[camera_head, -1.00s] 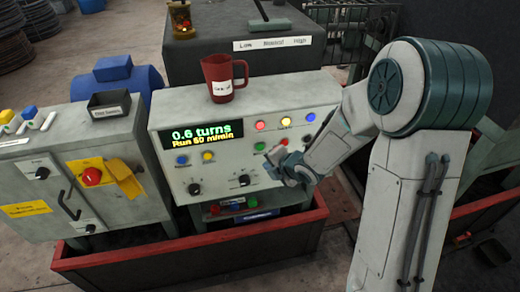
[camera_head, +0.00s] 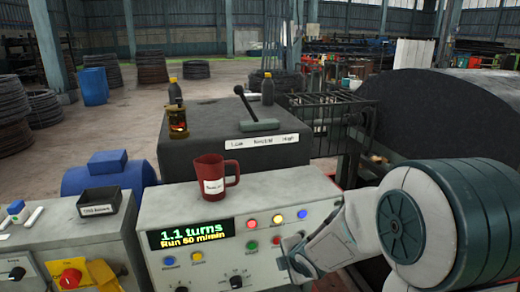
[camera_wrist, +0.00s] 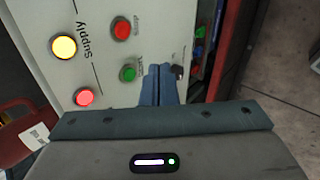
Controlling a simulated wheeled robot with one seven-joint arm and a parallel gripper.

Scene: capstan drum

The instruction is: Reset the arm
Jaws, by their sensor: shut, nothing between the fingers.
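My gripper (camera_head: 290,258) is in front of the right part of a pale control panel (camera_head: 215,217), its fingers together and empty. The wrist view shows the shut blue-grey fingers (camera_wrist: 158,85) over the panel face, beside a green button (camera_wrist: 128,74). I cannot tell whether they touch the panel. The panel's display (camera_head: 190,234) reads "1.1 turns" and "Run 60 m/min". Red (camera_head: 252,224), yellow (camera_head: 302,214) and green (camera_head: 251,245) buttons sit right of the display. A dark knob (camera_head: 236,282) is below them. The panel's lower part is out of the head view.
A red labelled mug (camera_head: 212,183) stands on the panel top. Behind it is a dark block (camera_head: 200,155) with a lever (camera_head: 255,120), bottles and a lantern-like jar (camera_head: 177,122). A grey cabinet (camera_head: 75,240) with a dark tray (camera_head: 99,200) stands left. A large dark drum (camera_head: 440,115) is at right.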

